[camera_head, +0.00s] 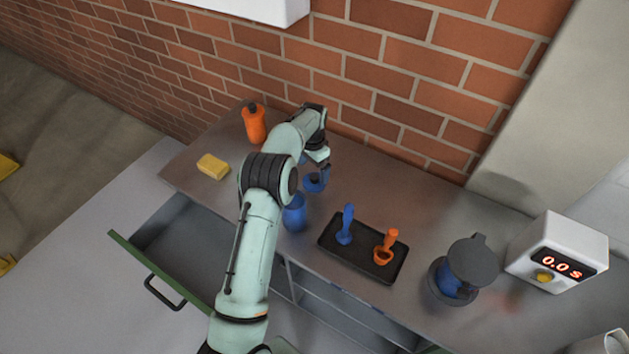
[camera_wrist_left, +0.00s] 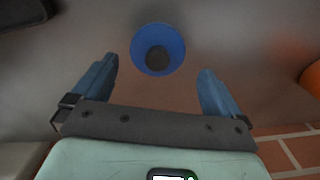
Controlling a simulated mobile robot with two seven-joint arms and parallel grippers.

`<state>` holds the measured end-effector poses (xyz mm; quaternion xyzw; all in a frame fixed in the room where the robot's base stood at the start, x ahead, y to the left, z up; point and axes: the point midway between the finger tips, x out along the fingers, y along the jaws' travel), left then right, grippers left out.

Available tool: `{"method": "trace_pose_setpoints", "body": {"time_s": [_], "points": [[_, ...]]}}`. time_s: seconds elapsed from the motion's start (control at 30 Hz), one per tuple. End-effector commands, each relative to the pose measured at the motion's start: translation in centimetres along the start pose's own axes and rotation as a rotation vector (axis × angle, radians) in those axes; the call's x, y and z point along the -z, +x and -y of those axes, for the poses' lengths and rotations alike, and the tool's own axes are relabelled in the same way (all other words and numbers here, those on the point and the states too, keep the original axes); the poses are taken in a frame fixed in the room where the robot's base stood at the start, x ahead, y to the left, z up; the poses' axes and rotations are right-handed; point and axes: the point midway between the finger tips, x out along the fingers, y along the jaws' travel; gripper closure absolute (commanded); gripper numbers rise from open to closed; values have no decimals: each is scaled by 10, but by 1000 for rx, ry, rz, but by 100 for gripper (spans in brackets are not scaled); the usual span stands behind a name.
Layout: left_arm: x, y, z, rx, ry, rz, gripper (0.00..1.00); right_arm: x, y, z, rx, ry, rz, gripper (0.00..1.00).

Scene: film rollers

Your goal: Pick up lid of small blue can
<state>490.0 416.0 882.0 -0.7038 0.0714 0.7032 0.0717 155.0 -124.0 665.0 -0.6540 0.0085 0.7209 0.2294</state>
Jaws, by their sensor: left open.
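In the left wrist view the blue lid (camera_wrist_left: 140,62) is just beyond and between the fingertips. The fingers do not appear to touch the lid. My right gripper is not in view.
A black tray (camera_head: 340,254) holds a blue and an orange tool. An orange bottle (camera_head: 254,126) and yellow sponge (camera_head: 212,166) are at left. A dark-lidded device (camera_head: 470,262) and a white timer (camera_head: 557,253) are at right. A drawer (camera_head: 180,249) is open below.

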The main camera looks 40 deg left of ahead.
Motion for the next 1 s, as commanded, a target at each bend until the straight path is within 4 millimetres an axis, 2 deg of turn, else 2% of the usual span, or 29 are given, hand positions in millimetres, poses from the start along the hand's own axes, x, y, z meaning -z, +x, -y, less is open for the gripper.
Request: {"method": "trace_pose_setpoints", "body": {"time_s": [0.2,0.3,0.53,0.67,1.0], "points": [[-1,34,-4,-2,-1,5,0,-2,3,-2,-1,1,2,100],[0,45,-3,-1,-1,2,0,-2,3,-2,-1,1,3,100],[1,46,-3,0,0,0,0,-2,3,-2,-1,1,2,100],[1,46,-3,0,0,0,42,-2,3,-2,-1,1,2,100],[1,43,-3,0,0,-1,44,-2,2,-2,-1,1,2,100]]}}
